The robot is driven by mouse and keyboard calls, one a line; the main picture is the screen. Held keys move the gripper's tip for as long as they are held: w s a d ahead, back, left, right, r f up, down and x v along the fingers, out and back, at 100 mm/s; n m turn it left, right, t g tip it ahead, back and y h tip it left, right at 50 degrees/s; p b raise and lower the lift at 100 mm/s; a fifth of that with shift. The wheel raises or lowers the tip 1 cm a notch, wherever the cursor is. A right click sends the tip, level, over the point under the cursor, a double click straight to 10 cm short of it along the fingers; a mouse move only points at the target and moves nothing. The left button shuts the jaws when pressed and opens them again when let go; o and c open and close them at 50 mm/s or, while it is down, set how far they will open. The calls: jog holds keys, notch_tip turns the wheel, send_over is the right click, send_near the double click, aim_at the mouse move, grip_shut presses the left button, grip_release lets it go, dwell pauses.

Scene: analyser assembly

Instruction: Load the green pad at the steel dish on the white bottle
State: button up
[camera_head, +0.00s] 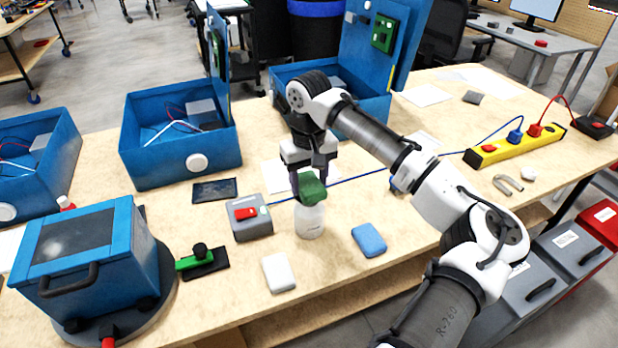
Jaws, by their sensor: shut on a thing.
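The green pad (312,188) is between the fingers of my gripper (309,178), which points down and is shut on it. The white bottle (309,221) stands upright on the bench directly below the pad. The pad overlaps the bottle's top in this view, and I cannot tell whether the two touch. I cannot make out a steel dish; if it is at the bottle's top, the pad hides it.
A grey box with a red switch (250,224) stands close left of the bottle. A white pad (279,272) and a blue pad (369,239) lie in front. Open blue cases (181,160) stand behind. A blue cable (350,178) runs behind the bottle.

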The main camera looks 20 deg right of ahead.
aim_at(309, 183)
jog(key=shift+f, duration=0.8)
dwell(2.0)
jog(key=shift+r, duration=0.1)
notch_tip(309, 183, up, 7)
jog(key=p, duration=0.6)
jog(key=shift+p, duration=0.35)
jog(key=shift+s, duration=0.1)
dwell(0.5)
